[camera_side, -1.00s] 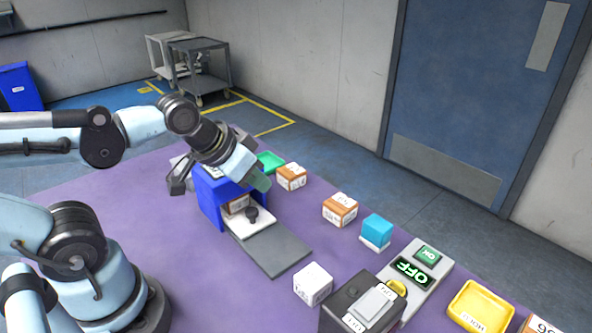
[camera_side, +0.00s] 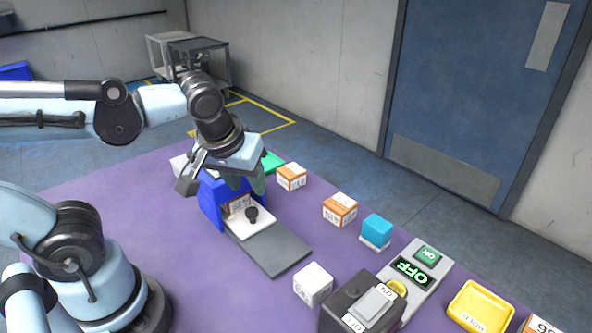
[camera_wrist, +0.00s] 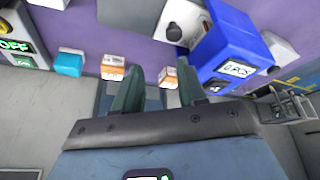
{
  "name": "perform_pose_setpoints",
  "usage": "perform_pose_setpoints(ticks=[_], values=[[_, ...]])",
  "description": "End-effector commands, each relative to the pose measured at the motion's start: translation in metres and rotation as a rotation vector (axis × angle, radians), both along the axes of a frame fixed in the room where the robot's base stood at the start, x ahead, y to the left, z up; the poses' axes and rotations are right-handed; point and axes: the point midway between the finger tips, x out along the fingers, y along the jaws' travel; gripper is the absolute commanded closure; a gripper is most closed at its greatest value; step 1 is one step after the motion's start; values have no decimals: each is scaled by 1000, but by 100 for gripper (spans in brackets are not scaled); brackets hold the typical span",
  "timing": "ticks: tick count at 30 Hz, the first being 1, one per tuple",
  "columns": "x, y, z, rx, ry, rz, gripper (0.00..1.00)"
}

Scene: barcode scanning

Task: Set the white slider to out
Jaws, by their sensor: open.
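The white slider (camera_side: 258,228) is a white plate with a black knob (camera_side: 252,214), on a grey track (camera_side: 272,252) in front of the blue scanner housing (camera_side: 209,198). Its rear part is under the housing, beside an orange-and-white labelled box (camera_side: 238,204). My gripper (camera_side: 247,184) is open and empty, above the housing and behind the knob in the side view. In the wrist view the slider (camera_wrist: 190,14) and knob (camera_wrist: 174,32) are at the top, beyond the fingertips (camera_wrist: 160,66). My fingers do not touch the knob there.
Orange-and-white boxes (camera_side: 340,210), a cyan block (camera_side: 377,229) and a white box (camera_side: 313,284) stand to the right. An OFF panel (camera_side: 412,272), a dark switch box (camera_side: 352,294) and a yellow tray (camera_side: 481,306) are farther right. A green tray (camera_side: 270,162) lies behind. Purple table is clear at front left.

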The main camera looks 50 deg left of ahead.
Motion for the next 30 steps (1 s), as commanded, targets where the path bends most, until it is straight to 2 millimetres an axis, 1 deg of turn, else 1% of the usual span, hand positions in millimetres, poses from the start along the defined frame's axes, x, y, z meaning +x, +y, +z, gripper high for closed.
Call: perform_pose_setpoints(ticks=[3, 6, 11, 14, 30], values=[[-4, 3, 5, 10, 23, 142, 59], [-6, 5, 7, 16, 28, 218, 59], [-6, 7, 5, 20, 28, 256, 59], [-4, 9, -2, 20, 28, 255, 59], [12, 25, -55, 18, 28, 254, 59]])
